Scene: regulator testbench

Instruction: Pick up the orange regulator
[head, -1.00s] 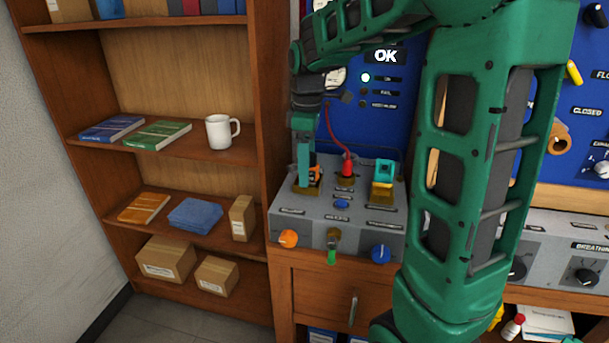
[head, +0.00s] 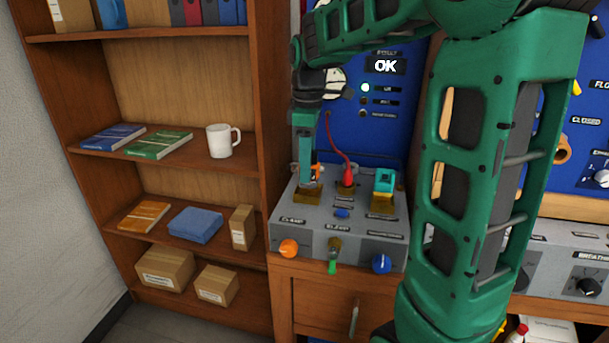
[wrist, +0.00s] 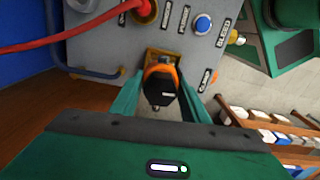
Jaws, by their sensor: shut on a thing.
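The orange regulator (wrist: 153,70) shows in the wrist view as an orange ring with a black body between my fingers. My gripper (wrist: 160,100) is shut on it, one teal finger on each side. In the head view my gripper (head: 305,178) points down over the left brass socket (head: 307,196) of the grey test bench (head: 330,230). Only a small orange part of the regulator (head: 317,171) shows there, beside the finger. The brass socket (wrist: 163,52) lies right behind the regulator in the wrist view. I cannot tell whether they touch.
A red plug (head: 347,175) with a red hose stands in the middle socket. A teal block (head: 384,182) sits on the right socket. Orange, green and blue knobs line the bench front. A wooden shelf (head: 262,150) stands close on the left.

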